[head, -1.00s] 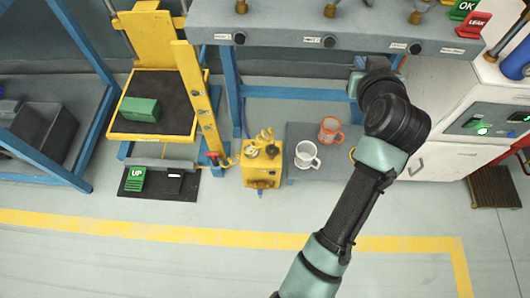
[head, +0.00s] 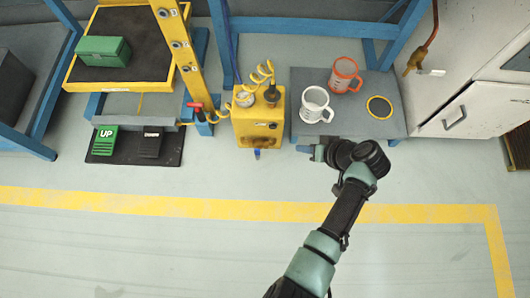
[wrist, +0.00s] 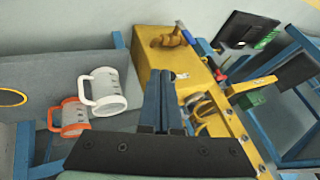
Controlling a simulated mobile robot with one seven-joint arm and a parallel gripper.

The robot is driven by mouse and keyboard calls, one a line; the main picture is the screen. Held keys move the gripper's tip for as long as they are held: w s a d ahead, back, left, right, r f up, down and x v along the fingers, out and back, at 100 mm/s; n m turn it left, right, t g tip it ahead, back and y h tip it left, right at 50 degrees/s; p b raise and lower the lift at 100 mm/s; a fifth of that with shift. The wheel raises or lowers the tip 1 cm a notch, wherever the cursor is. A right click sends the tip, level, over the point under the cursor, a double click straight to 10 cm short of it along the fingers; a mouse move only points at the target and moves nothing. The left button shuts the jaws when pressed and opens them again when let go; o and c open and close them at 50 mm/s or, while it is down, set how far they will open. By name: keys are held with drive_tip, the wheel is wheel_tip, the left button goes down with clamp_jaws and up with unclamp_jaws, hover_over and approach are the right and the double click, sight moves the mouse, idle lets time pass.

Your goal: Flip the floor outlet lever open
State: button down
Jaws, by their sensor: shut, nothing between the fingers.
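The yellow floor box (head: 258,118) stands on the floor in the middle of the head view. A small blue lever (head: 257,154) hangs at its front base. In the wrist view, this blue lever (wrist: 184,32) sits at a brass outlet tap (wrist: 170,39) on the box's face. My gripper (head: 304,149) is shut and empty, low to the right of the box's front in the head view, with a gap to the lever. In the wrist view, its closed fingers (wrist: 163,80) overlap part of the box. I cannot tell any contact.
A white mug (head: 315,104) and an orange mug (head: 343,76) stand on a grey platform (head: 300,78) right of the box. A yellow post (head: 180,45) and black pedal mat (head: 172,148) stand left. The floor in front is clear.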

sight(257, 152)
drive_tip(key=shift+s+a+f+b, duration=0.15)
drive_tip(key=shift+s+a+f, duration=0.1)
drive_tip(key=shift+f, duration=0.45)
drive_tip(key=shift+s+a+f+b, duration=0.15)
drive_tip(key=shift+s+f, duration=0.1)
drive_tip(key=shift+f, duration=0.4)
drive_tip(key=w+a+f+b, duration=0.3)
drive_tip(key=a+f+b, duration=0.5)
drive_tip(key=b, duration=0.1)
drive_tip(key=shift+w+a, duration=0.35)
drive_tip(key=shift+a, duration=0.05)
drive_tip(key=shift+r+p, duration=0.15)
drive_tip(key=shift+p, duration=0.15)
drive_tip(key=shift+a+g+p, duration=0.25)
drive_tip(key=shift+g+p, duration=0.05)
drive_tip(key=shift+p, duration=0.15)
